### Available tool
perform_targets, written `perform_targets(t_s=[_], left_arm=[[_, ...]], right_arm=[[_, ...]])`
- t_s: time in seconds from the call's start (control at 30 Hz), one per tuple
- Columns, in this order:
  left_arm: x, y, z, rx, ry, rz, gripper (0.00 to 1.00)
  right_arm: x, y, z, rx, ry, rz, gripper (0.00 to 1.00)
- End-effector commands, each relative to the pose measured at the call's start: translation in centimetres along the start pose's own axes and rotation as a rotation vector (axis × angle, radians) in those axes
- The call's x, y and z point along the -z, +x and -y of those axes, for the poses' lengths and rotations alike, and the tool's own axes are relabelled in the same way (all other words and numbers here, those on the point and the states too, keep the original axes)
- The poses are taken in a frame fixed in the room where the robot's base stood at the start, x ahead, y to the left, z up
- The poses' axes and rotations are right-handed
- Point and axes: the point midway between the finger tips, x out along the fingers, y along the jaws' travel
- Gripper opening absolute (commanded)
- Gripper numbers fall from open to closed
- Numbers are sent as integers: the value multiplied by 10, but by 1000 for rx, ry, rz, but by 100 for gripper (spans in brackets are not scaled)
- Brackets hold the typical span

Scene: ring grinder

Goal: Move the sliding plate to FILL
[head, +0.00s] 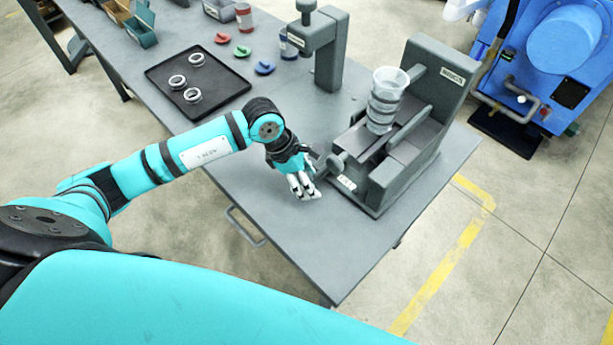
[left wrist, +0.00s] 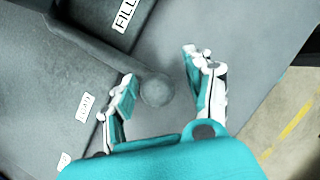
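The grey grinder (head: 440,85) stands at the right end of the table, with a clear stacked cup (head: 388,85) on it. The sliding plate's handle ends in a round grey knob (head: 335,163) at the grinder's front left. In the left wrist view the knob (left wrist: 156,90) lies between my left gripper's fingers (left wrist: 159,68), with a visible gap to the right finger; contact with the left finger is unclear. That gripper (head: 305,186) is open. A FILL label (left wrist: 124,15) is at the top of the wrist view, beside the handle. My right gripper is not in view.
A grey post stand (head: 328,60) is behind the grinder's left side. A black tray (head: 220,95) with three rings is further left. Red, green and blue small parts (head: 243,50) lie behind it. The table front (head: 310,240) is clear.

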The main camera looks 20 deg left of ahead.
Motion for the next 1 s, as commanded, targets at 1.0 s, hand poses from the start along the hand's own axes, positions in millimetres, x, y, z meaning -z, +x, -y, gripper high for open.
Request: perform_targets(t_s=[1.0], left_arm=[[0, -116, -1, -3, 0, -2, 55]], right_arm=[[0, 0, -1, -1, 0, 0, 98]])
